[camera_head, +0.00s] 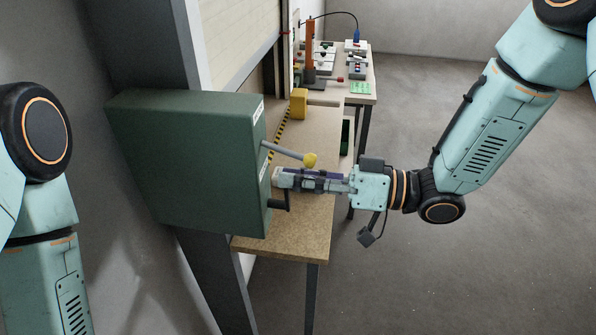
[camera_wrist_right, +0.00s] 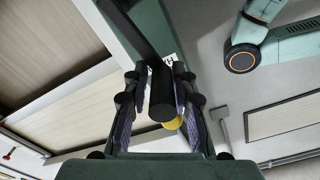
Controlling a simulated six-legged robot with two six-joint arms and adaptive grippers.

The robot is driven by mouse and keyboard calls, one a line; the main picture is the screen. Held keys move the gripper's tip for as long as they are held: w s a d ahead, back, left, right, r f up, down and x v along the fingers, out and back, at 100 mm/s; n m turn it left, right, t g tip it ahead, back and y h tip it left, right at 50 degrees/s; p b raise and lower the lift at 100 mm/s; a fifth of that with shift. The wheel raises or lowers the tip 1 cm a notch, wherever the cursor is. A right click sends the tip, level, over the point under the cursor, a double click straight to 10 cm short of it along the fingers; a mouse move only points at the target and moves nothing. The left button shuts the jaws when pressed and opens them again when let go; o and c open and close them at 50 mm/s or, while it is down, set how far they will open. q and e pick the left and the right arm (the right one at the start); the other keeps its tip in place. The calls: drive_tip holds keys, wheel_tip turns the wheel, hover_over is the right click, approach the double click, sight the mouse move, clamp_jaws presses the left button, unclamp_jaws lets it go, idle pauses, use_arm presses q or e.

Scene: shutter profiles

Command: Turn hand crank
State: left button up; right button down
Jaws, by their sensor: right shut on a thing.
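The green box (camera_head: 190,150) is fixed to a dark column at the left of the head view. The black hand crank (camera_head: 279,205) sticks out of its right side, low down, partly hidden by my gripper. My right gripper (camera_head: 284,179) comes in from the right and is shut on the crank's handle. In the right wrist view the black round handle (camera_wrist_right: 161,92) lies between the two fingers of my right gripper (camera_wrist_right: 160,105). My left arm shows at the left edge of the head view, but its gripper is out of frame.
A grey lever with a yellow knob (camera_head: 310,160) juts from the box just above my right gripper. A wooden bench (camera_head: 285,240) stands below, with a yellow block (camera_head: 298,103) on it. A farther table holds several tools. Grey floor at right is clear.

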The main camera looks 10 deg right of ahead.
drive_tip(key=shift+w+f+m, duration=0.15)
drive_tip(key=shift+f+m, duration=0.1)
drive_tip(key=shift+m, duration=0.35)
drive_tip(key=c, duration=1.5)
unclamp_jaws()
drive_tip(key=o, duration=0.3)
drive_tip(key=shift+w, duration=0.2)
drive_tip(key=shift+d+r, duration=0.1)
drive_tip(key=shift+s+d+r, duration=0.1)
drive_tip(key=shift+s+d, duration=0.05)
drive_tip(key=shift+d, duration=0.2)
drive_tip(key=v, duration=1.1)
